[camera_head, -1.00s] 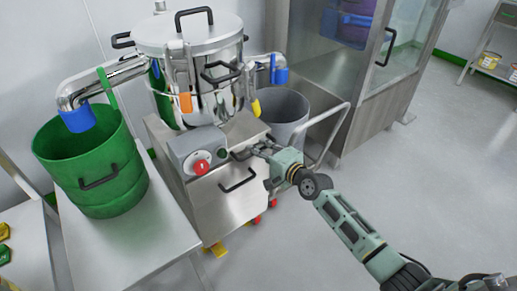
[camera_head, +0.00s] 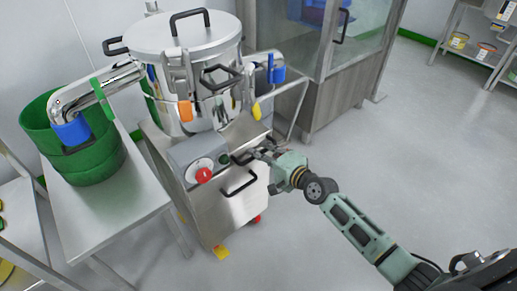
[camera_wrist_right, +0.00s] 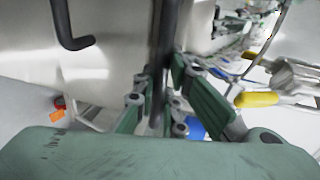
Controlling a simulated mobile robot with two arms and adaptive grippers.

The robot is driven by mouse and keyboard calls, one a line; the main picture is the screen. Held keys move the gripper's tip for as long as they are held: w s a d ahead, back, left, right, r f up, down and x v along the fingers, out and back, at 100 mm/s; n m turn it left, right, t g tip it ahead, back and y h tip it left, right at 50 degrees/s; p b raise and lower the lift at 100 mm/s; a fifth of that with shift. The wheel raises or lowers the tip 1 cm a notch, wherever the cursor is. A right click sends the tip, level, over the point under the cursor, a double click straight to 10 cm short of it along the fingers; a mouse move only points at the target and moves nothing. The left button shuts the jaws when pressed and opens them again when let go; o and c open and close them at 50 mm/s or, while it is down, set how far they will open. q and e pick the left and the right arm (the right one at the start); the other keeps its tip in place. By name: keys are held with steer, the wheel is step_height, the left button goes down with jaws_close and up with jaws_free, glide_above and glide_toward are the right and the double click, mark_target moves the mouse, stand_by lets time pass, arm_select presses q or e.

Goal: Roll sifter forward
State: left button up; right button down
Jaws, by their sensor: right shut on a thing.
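The sifter (camera_head: 190,70) is a round steel drum with a clamped lid on a boxy steel base (camera_head: 228,205) with small wheels. A grey control panel with a red knob (camera_head: 204,175) is on its front. My right gripper (camera_head: 254,154) is shut on a dark bar handle (camera_head: 241,158) at the top of the base. In the right wrist view the dark handle (camera_wrist_right: 165,50) runs between the fingers of my right gripper (camera_wrist_right: 155,105). Another black handle (camera_head: 239,183) sits lower on the front. My left gripper is not in view.
A green bin (camera_head: 90,165) stands on a steel table (camera_head: 110,215) at left, by the sifter's blue-tipped spout (camera_head: 72,130). A steel glass-fronted cabinet (camera_head: 320,90) stands behind right. A shelf with tubs (camera_head: 459,41) is far right. Floor at right is clear.

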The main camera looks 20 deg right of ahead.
steer(key=shift+s+f, duration=0.2)
steer(key=shift+s, duration=0.05)
steer(key=c, duration=1.8)
jaws_free()
steer(key=shift+d+r, duration=0.1)
steer(key=shift+d, duration=0.05)
steer(key=v, duration=1.2)
